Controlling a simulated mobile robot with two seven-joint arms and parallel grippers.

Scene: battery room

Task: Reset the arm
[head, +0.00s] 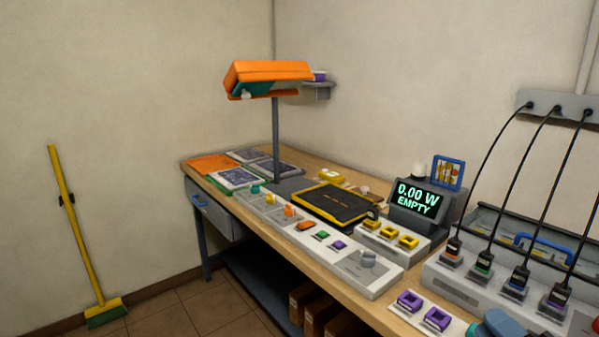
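My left gripper and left arm do not show in the head view. A rounded blue and teal shape (508,324) is cut off by the bottom edge at the right. I cannot tell if it belongs to my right arm or lies on the bench. No fingertips of my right gripper can be made out, so its opening and anything in it are hidden.
A wooden workbench (376,310) runs along the wall, with an orange lamp (268,72), a black tray (335,204) and a display (417,198) reading "0.00 W EMPTY". A corded charging station (470,287) stands right. A yellow broom (75,220) leans left; the floor there is clear.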

